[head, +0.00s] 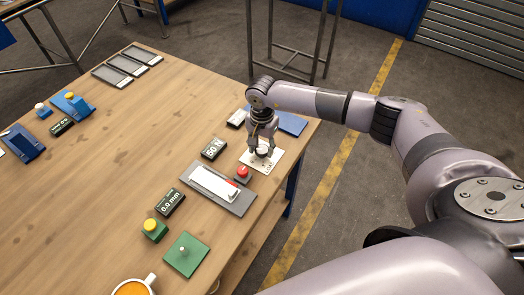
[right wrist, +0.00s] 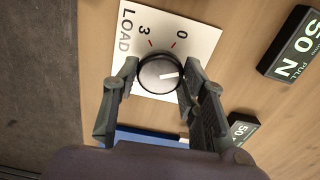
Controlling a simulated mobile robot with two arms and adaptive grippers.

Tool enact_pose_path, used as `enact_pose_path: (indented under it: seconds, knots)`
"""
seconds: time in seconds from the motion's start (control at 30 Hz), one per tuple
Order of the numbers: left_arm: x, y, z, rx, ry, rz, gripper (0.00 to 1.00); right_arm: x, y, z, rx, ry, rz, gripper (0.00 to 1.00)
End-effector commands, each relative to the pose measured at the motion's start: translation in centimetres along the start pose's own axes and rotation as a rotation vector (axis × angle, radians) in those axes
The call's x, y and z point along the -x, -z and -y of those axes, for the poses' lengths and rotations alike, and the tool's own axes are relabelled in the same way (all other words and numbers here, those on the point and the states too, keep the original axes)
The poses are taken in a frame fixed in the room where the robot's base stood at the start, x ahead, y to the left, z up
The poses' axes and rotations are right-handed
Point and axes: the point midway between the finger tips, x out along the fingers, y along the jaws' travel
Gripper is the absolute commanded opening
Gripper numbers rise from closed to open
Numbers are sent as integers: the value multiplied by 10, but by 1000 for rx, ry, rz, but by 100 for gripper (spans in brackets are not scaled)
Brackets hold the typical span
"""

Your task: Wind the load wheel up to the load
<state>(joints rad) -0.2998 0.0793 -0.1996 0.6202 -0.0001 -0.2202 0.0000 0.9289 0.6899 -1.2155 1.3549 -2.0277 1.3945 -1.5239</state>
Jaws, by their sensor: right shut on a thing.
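The load wheel is a dark round knob with a grey face (right wrist: 158,72) and a white pointer line. It sits on a white plate (right wrist: 200,40) marked LOAD, 0 and 3, with red ticks. In the right wrist view the pointer lies toward the right finger, away from both ticks. My right gripper (right wrist: 160,82) is shut on the wheel, one finger on each side. In the head view this gripper (head: 262,150) reaches down onto the plate (head: 276,163) near the table's right edge. A black display (head: 214,149) reads 50 N. My left gripper is not in view.
Beside the plate are a red button (head: 243,171), a grey tray with a white strip (head: 210,195) and a blue panel (head: 291,122). A 0.0 mm display (head: 171,202), yellow button (head: 151,227), green plate (head: 187,257) and orange-filled cup (head: 133,288) stand nearer. The table's middle is clear.

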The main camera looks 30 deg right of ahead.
Motion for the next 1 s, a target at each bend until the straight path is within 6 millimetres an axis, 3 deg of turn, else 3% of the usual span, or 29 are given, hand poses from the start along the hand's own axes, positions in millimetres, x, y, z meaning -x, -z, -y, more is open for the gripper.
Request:
enact_pose_path:
  seconds: [0.3,1.0]
  knots:
    - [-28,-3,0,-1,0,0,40,-3,0,0,-302,2,-1,11]
    - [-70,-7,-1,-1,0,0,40,-2,1,0,-968,2,0,11]
